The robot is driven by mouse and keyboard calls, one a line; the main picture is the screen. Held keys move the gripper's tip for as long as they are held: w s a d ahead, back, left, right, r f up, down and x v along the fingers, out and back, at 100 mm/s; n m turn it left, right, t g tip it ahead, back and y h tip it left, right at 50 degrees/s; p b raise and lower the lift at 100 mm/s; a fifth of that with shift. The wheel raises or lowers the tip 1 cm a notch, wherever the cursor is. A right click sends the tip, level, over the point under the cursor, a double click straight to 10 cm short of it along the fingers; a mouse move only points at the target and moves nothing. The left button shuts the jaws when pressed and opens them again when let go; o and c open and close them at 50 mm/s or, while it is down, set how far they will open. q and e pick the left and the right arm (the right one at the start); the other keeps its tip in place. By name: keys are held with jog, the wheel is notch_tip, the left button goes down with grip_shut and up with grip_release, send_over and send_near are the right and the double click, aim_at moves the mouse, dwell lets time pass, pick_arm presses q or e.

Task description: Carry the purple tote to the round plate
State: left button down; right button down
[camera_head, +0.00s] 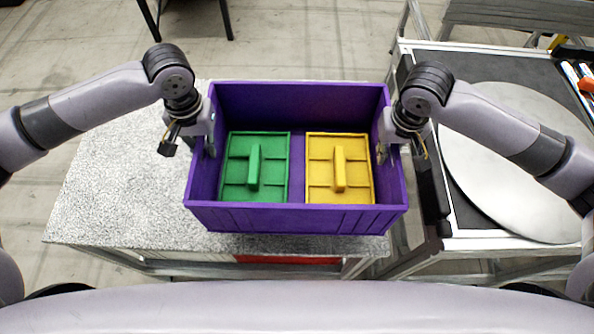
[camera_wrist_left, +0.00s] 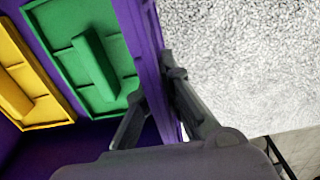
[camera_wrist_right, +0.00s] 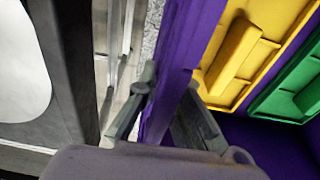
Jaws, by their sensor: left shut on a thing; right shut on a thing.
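The purple tote (camera_head: 296,218) is in the middle of the head view, over the right part of a speckled table. My right gripper (camera_head: 383,150) is shut on the right wall, seen also in the right wrist view (camera_wrist_right: 165,95). The round plate (camera_head: 515,165) is a grey disc at the right, partly hidden by my right arm.
The speckled table (camera_head: 120,190) is bare to the left of the tote. The round plate lies on a dark-topped cart (camera_head: 470,215), with a gap between cart and table. Small coloured items (camera_head: 583,85) lie at the cart's far right edge. A red thing (camera_head: 288,260) shows below the table.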

jog(key=shift+r, duration=0.1)
